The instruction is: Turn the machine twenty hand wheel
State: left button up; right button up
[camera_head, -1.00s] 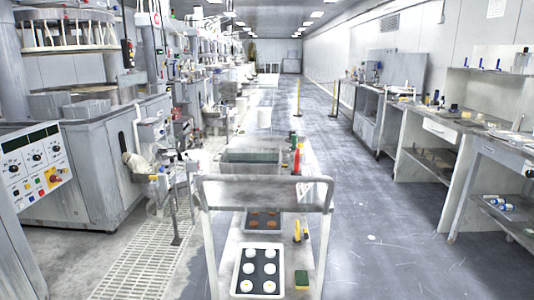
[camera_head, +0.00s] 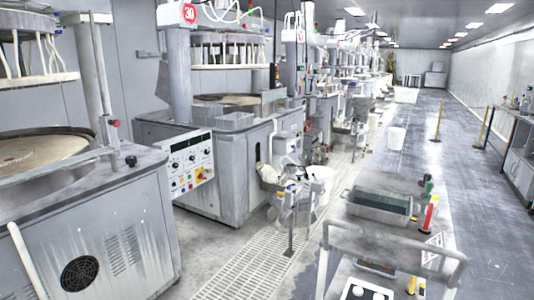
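A grey polishing machine (camera_head: 210,165) stands left of centre, with a round platen and a ring of white rods above it. A round red number sign (camera_head: 189,12) sits on its upper column; the number is too small to read surely. A control panel (camera_head: 187,160) with black dials and coloured buttons stands at its front left. A nearer machine (camera_head: 90,240) fills the left, with a small black knob (camera_head: 131,160) at its platen edge. I cannot make out a clear hand wheel on either machine. Neither of my grippers is in view.
A wheeled cart (camera_head: 385,245) with a pale rail and trays stands at the lower right, holding a grey tub (camera_head: 379,207). A white floor grating (camera_head: 265,255) runs between cart and machines. The aisle on the right is open, with yellow posts (camera_head: 437,122).

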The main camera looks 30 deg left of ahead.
aim_at(131, 161)
jog(key=u, duration=1.8)
jog(key=i+l, duration=0.15)
jog(key=i+j+u, duration=0.05)
